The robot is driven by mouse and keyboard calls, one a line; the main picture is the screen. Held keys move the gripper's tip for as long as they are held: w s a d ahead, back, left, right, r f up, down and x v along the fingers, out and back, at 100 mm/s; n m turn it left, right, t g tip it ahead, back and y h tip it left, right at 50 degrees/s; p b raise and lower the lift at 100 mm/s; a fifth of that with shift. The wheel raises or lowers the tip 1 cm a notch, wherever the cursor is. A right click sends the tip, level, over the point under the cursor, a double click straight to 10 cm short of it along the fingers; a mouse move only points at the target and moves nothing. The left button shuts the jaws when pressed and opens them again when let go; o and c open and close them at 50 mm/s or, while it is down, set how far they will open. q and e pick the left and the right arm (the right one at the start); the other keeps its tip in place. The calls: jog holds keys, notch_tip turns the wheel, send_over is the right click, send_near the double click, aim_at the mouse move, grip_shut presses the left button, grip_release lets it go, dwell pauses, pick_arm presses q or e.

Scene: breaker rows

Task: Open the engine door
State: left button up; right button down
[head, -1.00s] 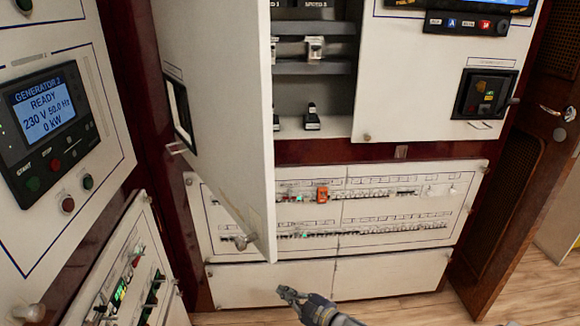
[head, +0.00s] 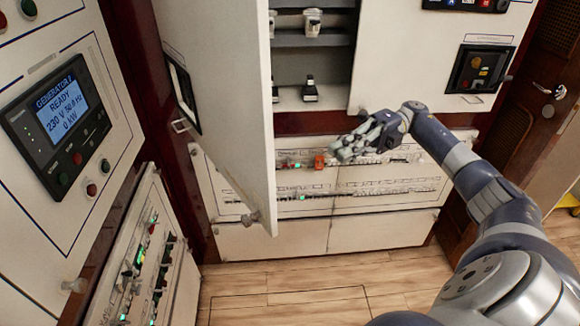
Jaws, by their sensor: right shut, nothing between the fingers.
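No label in view says which door is the engine door. A tall white cabinet door (head: 225,100) stands swung open at left of centre, with a small handle (head: 181,125) on its face. A brown wooden door (head: 540,110) with a metal handle (head: 549,90) stands at the far right. My right gripper (head: 338,150) is shut and empty in front of the breaker panel, to the right of the open white door and well left of the wooden door. I cannot tell whether it touches the panel. My left gripper is out of view.
The breaker panel (head: 385,207) has rows of switches and an orange one (head: 319,162). Open shelves (head: 310,65) hold black-and-white switches. A generator panel (head: 57,115) stands at left. The wooden floor (head: 300,290) is clear in front.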

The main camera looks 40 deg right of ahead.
pick_arm(q)
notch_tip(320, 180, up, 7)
jog(key=p, duration=0.7)
pick_arm(e)
jog(key=a, duration=1.4)
